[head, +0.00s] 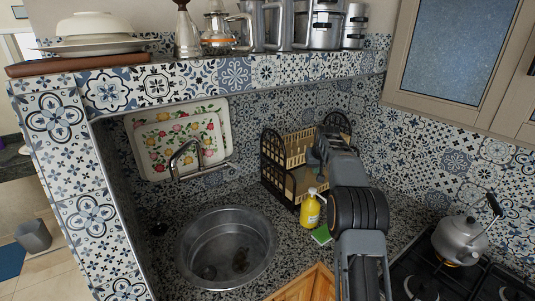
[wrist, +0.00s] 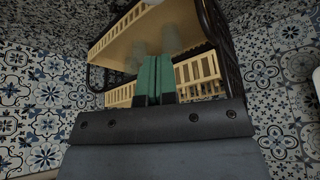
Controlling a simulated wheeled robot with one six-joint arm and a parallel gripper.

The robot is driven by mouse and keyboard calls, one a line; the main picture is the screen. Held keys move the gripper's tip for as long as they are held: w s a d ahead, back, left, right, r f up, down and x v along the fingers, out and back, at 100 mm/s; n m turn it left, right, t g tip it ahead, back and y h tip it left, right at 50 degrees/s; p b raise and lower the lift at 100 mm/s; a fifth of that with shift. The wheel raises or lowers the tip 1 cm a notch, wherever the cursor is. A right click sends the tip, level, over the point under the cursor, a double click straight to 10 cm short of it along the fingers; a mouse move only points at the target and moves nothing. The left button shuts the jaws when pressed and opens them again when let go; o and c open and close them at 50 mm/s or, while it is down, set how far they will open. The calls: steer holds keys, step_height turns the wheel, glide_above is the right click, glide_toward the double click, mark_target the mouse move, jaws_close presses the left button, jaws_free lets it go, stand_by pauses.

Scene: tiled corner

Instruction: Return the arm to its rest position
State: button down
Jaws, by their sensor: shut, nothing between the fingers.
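My arm reaches up from the bottom right of the head view toward the dish rack in the corner. My gripper shows in the wrist view (wrist: 155,62) with its two green fingers pressed together and nothing between them. The fingers point at the two-tier dish rack (wrist: 205,72), which has cream slatted sides and a dark frame. The rack also shows in the head view (head: 274,168), where my arm hides its right part. Glasses (wrist: 172,40) on the rack are seen beyond the fingertips. I cannot tell whether the fingers touch the rack.
A yellow soap bottle (head: 310,210) and a green sponge (head: 322,235) stand close left of my arm. A round metal sink (head: 226,280) is further left, with a tap (head: 184,158). A kettle (head: 460,238) sits on the stove at right. A cabinet (head: 455,60) hangs upper right.

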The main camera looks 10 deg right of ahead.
step_height(320, 180, down, 5)
steer(key=s+g, duration=0.1)
steer(key=s, duration=0.2)
steer(key=s+a+r+b, duration=0.1)
steer(key=s+a, duration=0.3)
steer(key=s, duration=0.8)
steer(key=s+a+r+b, duration=0.1)
steer(key=s+a, duration=0.4)
steer(key=s, duration=0.7)
steer(key=s+a+n+t+b, duration=0.1)
steer(key=s+a, duration=0.4)
steer(key=s, duration=0.8)
steer(key=shift+r+b, duration=0.4)
steer(key=shift+b, duration=0.35)
